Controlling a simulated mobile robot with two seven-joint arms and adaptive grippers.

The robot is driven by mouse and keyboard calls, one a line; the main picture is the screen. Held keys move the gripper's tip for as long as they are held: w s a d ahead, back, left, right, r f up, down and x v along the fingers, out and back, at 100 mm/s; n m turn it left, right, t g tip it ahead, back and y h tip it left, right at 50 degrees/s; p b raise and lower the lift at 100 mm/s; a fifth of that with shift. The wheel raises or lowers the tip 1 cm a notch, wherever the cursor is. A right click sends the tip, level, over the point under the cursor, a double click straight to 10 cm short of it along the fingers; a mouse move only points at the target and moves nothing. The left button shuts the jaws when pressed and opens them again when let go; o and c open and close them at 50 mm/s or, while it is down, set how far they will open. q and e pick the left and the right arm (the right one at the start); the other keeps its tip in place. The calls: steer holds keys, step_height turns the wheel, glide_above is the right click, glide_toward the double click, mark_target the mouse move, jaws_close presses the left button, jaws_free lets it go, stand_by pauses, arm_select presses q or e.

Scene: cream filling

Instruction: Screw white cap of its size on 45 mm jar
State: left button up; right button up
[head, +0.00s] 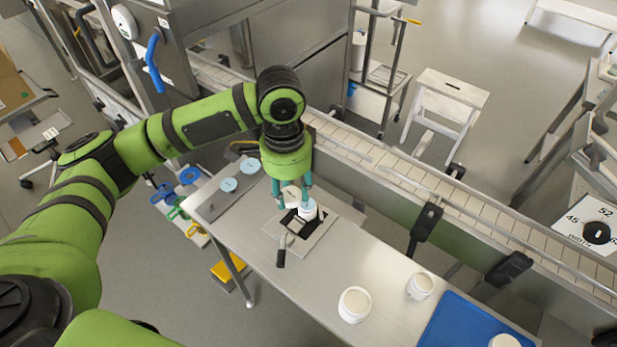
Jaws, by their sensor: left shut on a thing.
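My left gripper (292,199) points down over a small clamping fixture (317,241) on the steel table. Its teal fingers are shut on a small white piece (290,195), which looks like a cap; the fingers partly hide it. Just right of it, at the right fingertip, a white jar-like thing with a pale blue top (307,208) stands upright in the dark opening of the fixture. Whether the held piece touches it I cannot tell. Two pale blue round caps, one nearer (228,184) and one farther (251,167), lie on a grey plate left of the gripper. My right gripper is out of view.
White jars stand at the table's front right, one larger (354,304) and one smaller (421,286). A blue tray (462,325) with another white piece (505,341) lies right of them. A conveyor (400,180) runs behind the table. The fixture's black handle (281,258) sticks out forward.

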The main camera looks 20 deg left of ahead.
mark_target(308, 203)
arm_select(q)
steer(key=w+f+m, duration=0.1)
steer(key=m, duration=0.3)
steer(key=w+d+f+m, duration=0.1)
steer(key=w+m, duration=0.1)
steer(key=m, duration=0.3)
steer(key=w+f+m+p, duration=0.1)
steer(key=m, duration=0.3)
steer(key=shift+w+d+f, duration=0.15)
steer(key=shift+d+f, duration=0.15)
steer(key=shift+f, duration=0.05)
steer(key=m, duration=0.1)
steer(key=w+f+m, duration=0.1)
steer(key=m, duration=0.1)
steer(key=shift+f+m, duration=0.1)
steer(key=shift+m, duration=0.2)
steer(key=shift+f+b, duration=0.35)
steer(key=shift+b, duration=0.15)
step_height(308, 203, down, 2)
steer(key=b, duration=0.3)
steer(key=shift+f, duration=0.25)
arm_select(e)
steer(key=f, duration=0.1)
steer(key=a+f, duration=0.1)
steer(key=f, duration=0.1)
steer(key=shift+s+a+f, duration=0.1)
steer(key=shift+s+a, duration=0.05)
steer(key=shift+s, duration=0.15)
steer(key=shift+a+r, duration=0.2)
steer(key=shift+a, duration=0.05)
